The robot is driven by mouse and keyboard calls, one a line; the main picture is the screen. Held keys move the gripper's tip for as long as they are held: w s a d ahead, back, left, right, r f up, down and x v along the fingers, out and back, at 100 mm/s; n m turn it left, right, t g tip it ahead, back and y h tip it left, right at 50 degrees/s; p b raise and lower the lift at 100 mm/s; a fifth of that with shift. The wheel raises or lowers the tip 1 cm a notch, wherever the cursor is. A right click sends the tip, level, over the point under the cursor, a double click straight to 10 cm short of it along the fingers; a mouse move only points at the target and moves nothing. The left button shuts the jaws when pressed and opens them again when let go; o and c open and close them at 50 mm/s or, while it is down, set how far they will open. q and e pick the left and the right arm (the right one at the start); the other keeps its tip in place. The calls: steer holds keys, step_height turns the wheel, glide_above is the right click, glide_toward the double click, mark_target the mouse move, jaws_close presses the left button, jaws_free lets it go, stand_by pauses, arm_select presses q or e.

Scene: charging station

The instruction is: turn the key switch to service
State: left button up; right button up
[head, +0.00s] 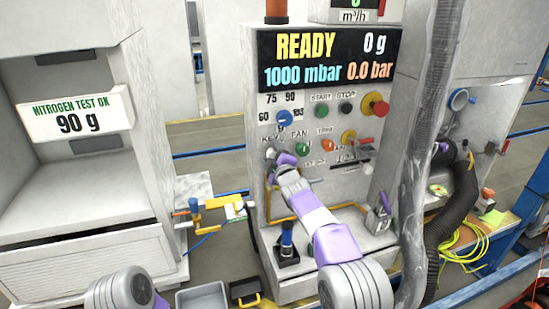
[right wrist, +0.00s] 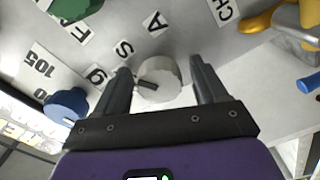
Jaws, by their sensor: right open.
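The key switch (right wrist: 160,80) shows in the right wrist view as a pale round knob with a short dark bar on its face, pointing left in the picture. My right gripper (right wrist: 162,72) is open, with one dark finger on each side of the knob. A small gap shows beside each finger, so the jaws are around it but not closed on it. Single-letter labels lie near it on the panel. In the head view my right gripper (head: 279,161) is at the panel's left side, below the KEY label (head: 270,140), and hides the switch. My left gripper is not in view.
A blue dial (head: 284,117) and a green FAN button (head: 302,149) sit close to my right gripper. A red knob on yellow (head: 376,104) is further right. The display (head: 325,60) reads READY. A grey hose (head: 418,140) hangs right of my right arm.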

steer(key=b+v, duration=0.1)
steer(key=v, duration=0.6)
steer(key=shift+s, duration=0.25)
stand_by(0.3)
